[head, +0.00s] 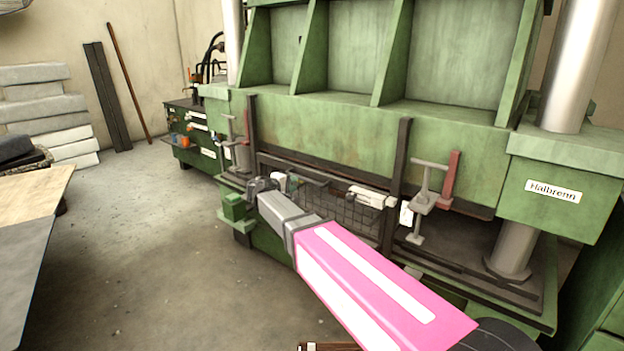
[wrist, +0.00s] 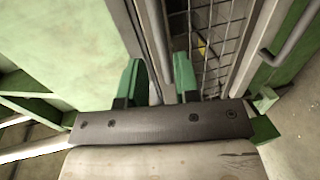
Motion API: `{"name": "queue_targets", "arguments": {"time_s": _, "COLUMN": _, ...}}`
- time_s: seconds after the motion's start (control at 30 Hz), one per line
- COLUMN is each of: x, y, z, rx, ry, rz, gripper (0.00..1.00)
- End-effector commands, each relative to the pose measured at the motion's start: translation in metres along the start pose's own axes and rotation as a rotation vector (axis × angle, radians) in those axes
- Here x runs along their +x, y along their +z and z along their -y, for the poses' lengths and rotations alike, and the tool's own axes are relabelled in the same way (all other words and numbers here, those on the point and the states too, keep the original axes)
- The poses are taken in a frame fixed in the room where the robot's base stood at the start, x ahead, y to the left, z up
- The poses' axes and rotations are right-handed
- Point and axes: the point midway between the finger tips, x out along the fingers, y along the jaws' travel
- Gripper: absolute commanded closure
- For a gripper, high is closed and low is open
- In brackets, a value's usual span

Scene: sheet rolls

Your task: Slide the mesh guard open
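The mesh guard (head: 355,222) is a dark wire panel low on the front of the green press, partly hidden behind my arm. In the wrist view its wire grid (wrist: 212,45) runs upward just right of my fingers. My gripper (head: 262,186) is at the left part of the press opening in the head view, small and partly hidden. In the wrist view my gripper (wrist: 158,82) has its two green fingers apart. Dark and grey bars show in the gap between them; I cannot tell if they touch. A grey bent bar handle (wrist: 290,36) lies right of the fingers, apart from them.
The green press (head: 360,135) fills the back and right. A clamp (head: 427,190) and red bar (head: 450,178) stand right of the guard. A workbench (head: 185,130) stands behind left. A table (head: 30,215) is at far left. The concrete floor between is clear.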

Motion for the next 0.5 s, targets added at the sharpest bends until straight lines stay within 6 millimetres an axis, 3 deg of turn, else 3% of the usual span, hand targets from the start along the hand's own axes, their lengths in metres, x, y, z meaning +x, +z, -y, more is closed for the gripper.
{"name": "queue_targets", "arguments": {"time_s": 0.17, "x": 0.017, "y": -0.003, "z": -0.001, "rx": -0.002, "ry": 0.005, "rz": -0.001, "gripper": 0.71}}
{"name": "queue_targets", "arguments": {"time_s": 0.5, "x": 0.077, "y": -0.002, "z": -0.002, "rx": -0.001, "ry": 0.004, "rz": 0.0, "gripper": 0.71}}
